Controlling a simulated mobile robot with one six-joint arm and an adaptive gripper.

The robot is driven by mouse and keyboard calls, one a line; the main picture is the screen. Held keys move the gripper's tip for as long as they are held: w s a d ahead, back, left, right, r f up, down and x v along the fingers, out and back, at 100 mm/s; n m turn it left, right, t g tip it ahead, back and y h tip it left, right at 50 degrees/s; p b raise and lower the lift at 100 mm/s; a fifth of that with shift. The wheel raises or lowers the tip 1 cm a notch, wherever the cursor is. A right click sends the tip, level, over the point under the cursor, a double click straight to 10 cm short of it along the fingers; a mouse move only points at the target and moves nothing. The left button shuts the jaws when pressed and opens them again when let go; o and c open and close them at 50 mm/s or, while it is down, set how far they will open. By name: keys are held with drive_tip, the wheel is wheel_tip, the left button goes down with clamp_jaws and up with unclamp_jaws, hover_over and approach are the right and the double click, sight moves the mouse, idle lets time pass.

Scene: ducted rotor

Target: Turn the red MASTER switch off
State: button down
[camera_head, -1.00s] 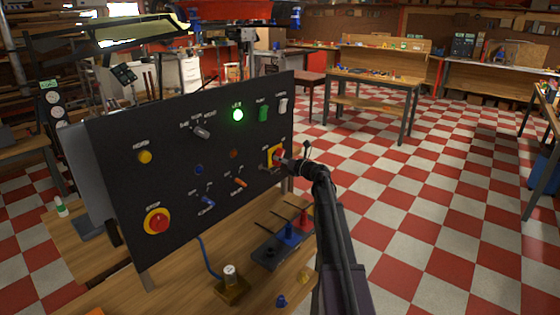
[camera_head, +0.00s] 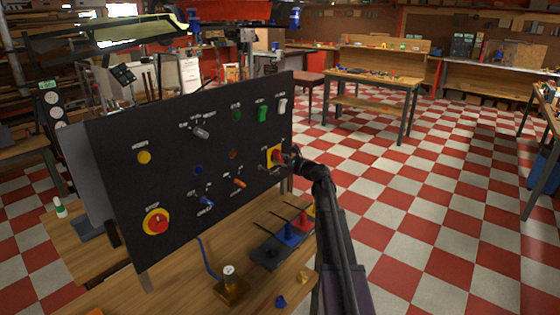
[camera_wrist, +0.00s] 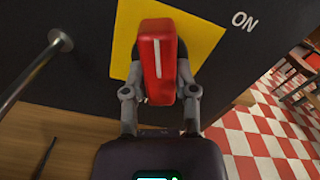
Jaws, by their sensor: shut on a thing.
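The red MASTER switch (camera_head: 277,155) sits on a yellow plate (camera_head: 270,163) at the right side of the black panel (camera_head: 175,170). In the wrist view the red handle (camera_wrist: 158,62) has a white line that runs nearly upright in the picture. The yellow plate (camera_wrist: 122,45) looks tilted there, and the white ON label (camera_wrist: 244,21) is to the upper right of the handle, not in line with it. My gripper (camera_wrist: 160,93) is shut on the handle, one finger on each side. In the head view my gripper (camera_head: 288,159) reaches the switch from the right.
The panel also bears a green lamp (camera_head: 237,115), now dark, a red STOP button (camera_head: 158,223), a yellow button (camera_head: 144,157) and several small switches. A metal bar (camera_wrist: 35,78) is left of the switch in the wrist view. The checkered floor to the right is open.

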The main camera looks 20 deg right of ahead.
drive_tip(key=shift+w+d+r+n, duration=0.1)
drive_tip(key=shift+n, duration=2.2)
drive_tip(key=shift+c, duration=2)
unclamp_jaws()
drive_tip(key=v, duration=1.2)
